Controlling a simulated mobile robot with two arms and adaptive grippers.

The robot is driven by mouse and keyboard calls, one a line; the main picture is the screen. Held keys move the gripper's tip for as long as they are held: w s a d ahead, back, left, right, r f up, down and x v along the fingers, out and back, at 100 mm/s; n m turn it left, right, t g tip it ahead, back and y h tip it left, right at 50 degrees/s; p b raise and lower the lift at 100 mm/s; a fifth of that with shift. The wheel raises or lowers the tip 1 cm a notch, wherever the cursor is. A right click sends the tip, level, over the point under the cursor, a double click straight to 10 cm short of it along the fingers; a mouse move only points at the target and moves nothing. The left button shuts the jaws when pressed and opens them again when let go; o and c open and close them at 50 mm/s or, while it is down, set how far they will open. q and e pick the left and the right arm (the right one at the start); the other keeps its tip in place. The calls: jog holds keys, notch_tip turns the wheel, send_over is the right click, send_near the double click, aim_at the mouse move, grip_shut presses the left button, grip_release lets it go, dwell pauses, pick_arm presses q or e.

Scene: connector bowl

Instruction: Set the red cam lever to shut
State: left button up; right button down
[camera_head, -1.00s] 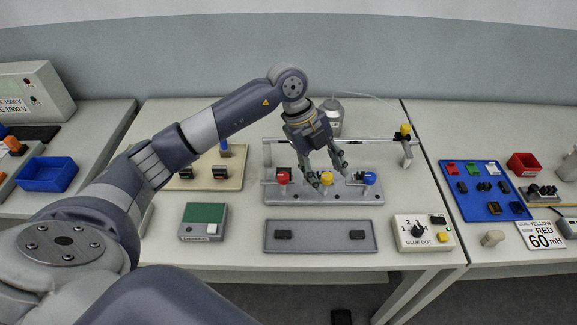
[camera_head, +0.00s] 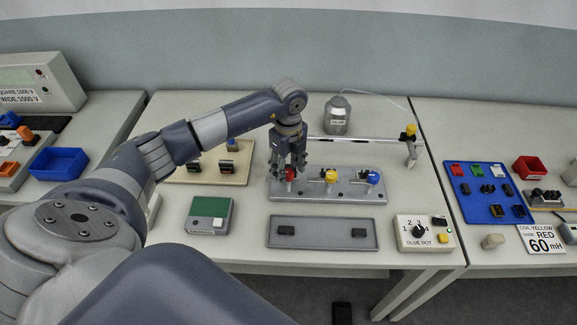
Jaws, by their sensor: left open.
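The red cam lever (camera_head: 291,173) is the leftmost of three ball-topped levers on a grey base (camera_head: 320,195) in the middle of the table. The yellow lever (camera_head: 330,176) and the blue lever (camera_head: 373,177) stand to its right. My left gripper (camera_head: 289,168) points down over the red lever, with its open fingers around or just in front of and behind the red ball. The fingers hide part of the lever, and I cannot tell whether they touch it. My right gripper is not in view.
A grey tray (camera_head: 322,241) with two black pieces lies in front of the base.

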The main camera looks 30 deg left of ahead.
pick_arm(q)
jog(key=shift+f, duration=0.5)
jog(key=shift+c, duration=0.3)
jog(key=c, duration=1)
